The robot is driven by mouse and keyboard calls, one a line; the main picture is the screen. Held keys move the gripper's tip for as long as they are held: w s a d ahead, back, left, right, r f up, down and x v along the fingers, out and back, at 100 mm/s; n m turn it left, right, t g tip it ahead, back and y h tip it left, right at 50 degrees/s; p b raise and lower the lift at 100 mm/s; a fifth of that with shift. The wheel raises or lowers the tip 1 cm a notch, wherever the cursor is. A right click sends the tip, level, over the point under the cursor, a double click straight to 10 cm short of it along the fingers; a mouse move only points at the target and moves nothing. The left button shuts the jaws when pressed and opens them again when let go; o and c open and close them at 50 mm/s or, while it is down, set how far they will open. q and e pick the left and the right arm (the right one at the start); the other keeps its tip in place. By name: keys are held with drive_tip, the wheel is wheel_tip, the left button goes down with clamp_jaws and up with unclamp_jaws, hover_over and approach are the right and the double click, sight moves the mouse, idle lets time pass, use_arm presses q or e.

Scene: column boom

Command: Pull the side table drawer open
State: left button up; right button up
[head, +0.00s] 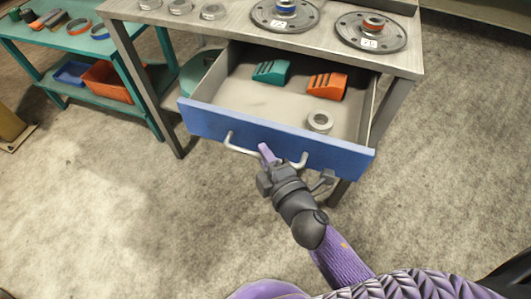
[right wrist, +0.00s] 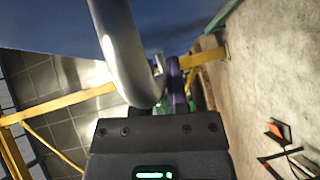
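The side table's drawer (head: 275,137) has a blue front and stands well out from under the grey table top (head: 300,42). Its silver handle (head: 240,147) is a bent bar across the front; it also shows large and close in the right wrist view (right wrist: 124,55). My right gripper (head: 267,154) is at the middle of the handle and looks shut on it. One purple finger shows beside the bar in the right wrist view; the other finger is hidden. My left gripper is not in view.
Inside the drawer are a green block (head: 271,72), an orange block (head: 327,86) and a grey ring (head: 320,121). Round plates and rings lie on the table top. A teal bench (head: 118,55) stands at the left. The floor (head: 110,215) at the left front is clear.

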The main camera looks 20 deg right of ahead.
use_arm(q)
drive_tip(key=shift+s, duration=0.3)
use_arm(e)
drive_tip(key=o, duration=0.4)
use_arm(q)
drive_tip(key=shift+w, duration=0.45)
use_arm(e)
drive_tip(key=v, duration=1)
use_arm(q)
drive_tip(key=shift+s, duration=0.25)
